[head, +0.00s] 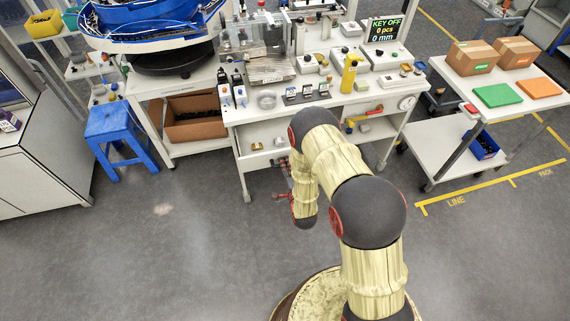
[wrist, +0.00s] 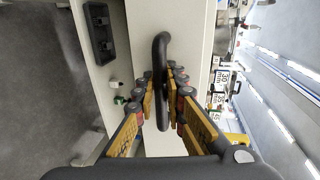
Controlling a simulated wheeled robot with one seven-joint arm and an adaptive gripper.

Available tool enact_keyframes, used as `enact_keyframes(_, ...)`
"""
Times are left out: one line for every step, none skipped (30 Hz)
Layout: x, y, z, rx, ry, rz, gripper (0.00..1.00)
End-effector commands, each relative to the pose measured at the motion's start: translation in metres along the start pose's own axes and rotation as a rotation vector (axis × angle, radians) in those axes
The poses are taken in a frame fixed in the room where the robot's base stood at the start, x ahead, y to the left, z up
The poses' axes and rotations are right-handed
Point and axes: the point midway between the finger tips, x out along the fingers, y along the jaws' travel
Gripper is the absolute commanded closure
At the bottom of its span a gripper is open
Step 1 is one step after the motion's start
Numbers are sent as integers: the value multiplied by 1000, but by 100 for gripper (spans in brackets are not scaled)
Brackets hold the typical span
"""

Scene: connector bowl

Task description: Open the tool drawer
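The tool drawer's pale front (wrist: 138,30) fills the middle of the wrist view and looks closed. A black loop handle (wrist: 161,70) stands out from it. My gripper (wrist: 160,84) is at the handle, with one finger on each side of it. The fingers look open, with narrow gaps to the bar, and I see no clear grip. In the head view my gripper (head: 282,178) is small and partly hidden by my arm, in front of the white workbench (head: 243,133).
A blue stool (head: 112,125) and a cardboard box (head: 195,117) stand left of the workbench. A packing table (head: 470,100) is at the right. The floor before the bench is clear.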

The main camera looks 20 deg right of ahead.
Motion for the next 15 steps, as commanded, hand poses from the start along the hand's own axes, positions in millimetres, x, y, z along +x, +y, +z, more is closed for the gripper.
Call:
enact_keyframes(-1,2,0,0,-1,3,85)
enact_keyframes(-1,2,0,0,-1,3,83)
enact_keyframes(-1,1,0,0,-1,2,83)
enact_keyframes(0,1,0,0,-1,2,83)
enact_keyframes(0,1,0,0,0,2,83)
enact_keyframes(0,1,0,0,0,1,83)
enact_keyframes(0,0,0,0,0,1,83)
enact_keyframes(0,0,0,0,0,0,83)
enact_keyframes(0,0,0,0,0,0,83)
enact_keyframes(0,0,0,0,0,0,83)
enact_keyframes(0,0,0,0,0,0,83)
enact_keyframes(-2,0,0,0,0,0,83)
enact_keyframes(-4,0,0,0,0,0,83)
enact_keyframes(-6,0,0,0,0,0,83)
enact_keyframes(-10,0,0,0,0,1,83)
